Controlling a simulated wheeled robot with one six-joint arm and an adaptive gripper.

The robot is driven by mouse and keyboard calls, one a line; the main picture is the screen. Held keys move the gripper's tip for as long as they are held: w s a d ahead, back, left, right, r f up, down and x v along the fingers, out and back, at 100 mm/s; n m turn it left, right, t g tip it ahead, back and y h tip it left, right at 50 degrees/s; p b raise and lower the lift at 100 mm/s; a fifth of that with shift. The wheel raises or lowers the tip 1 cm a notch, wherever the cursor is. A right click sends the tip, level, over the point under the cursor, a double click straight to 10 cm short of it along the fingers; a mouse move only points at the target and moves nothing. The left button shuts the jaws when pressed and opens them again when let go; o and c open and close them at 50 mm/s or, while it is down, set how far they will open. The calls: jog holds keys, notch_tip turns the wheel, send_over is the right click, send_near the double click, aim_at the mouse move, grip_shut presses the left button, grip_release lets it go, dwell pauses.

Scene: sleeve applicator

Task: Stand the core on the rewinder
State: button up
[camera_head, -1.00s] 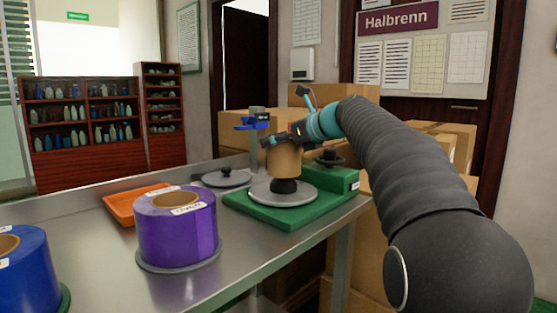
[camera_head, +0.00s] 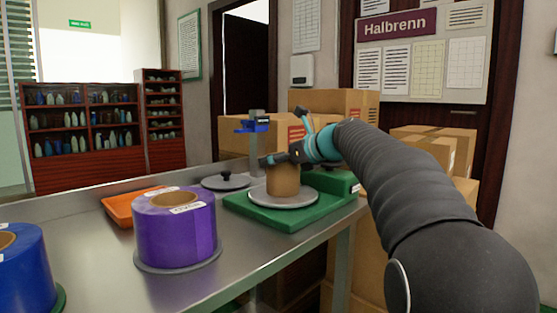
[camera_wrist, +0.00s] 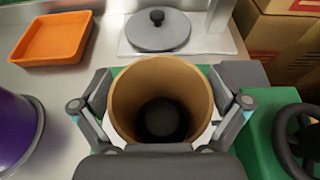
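The core (camera_head: 283,182) is a brown cardboard tube. It stands upright around the dark hub of the rewinder (camera_head: 262,213), a green base with a round grey plate (camera_head: 290,202). Its lower edge looks down at the plate; exact contact is hard to tell. In the wrist view I look down into the core (camera_wrist: 120,97) and see the dark hub (camera_wrist: 162,118) inside it. My gripper (camera_head: 287,157) is at the core's top.
A purple roll (camera_head: 175,230) stands in front to the left, and a blue roll (camera_head: 25,270) farther left. An orange tray (camera_head: 120,211) and a grey disc with a black knob (camera_head: 226,183) lie behind. A black handwheel (camera_wrist: 290,142) is right of the core.

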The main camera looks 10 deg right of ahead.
jog(key=shift+r, duration=0.25)
jog(key=p+v, duration=0.1)
jog(key=v, duration=1)
jog(key=shift+s+d, duration=0.3)
